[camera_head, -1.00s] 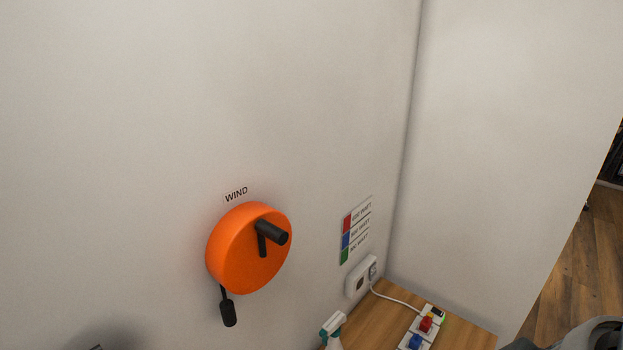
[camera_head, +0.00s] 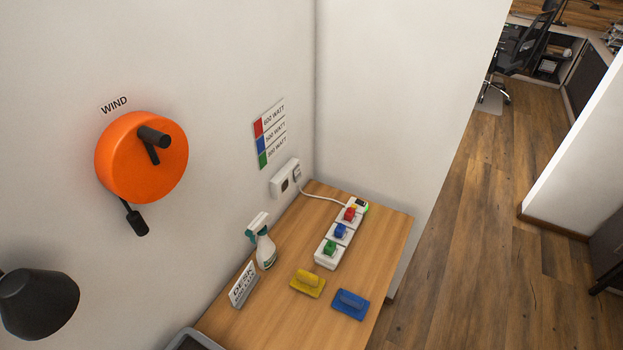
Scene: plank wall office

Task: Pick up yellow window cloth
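The yellow window cloth (camera_head: 308,283) is a yellow pad with a raised grip on top. It lies flat on the wooden desk (camera_head: 386,235), between the spray bottle (camera_head: 264,247) and a similar blue pad (camera_head: 350,304). The blue pad lies just to its right and a little nearer. Nothing covers the yellow one. Neither of my grippers shows in the head view.
A white power strip (camera_head: 328,254) with red, blue and green plugs lies behind the yellow cloth. A small desk sign (camera_head: 243,285) stands to its left. A black lamp (camera_head: 38,302) is at lower left. The orange wind crank (camera_head: 140,158) is on the wall.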

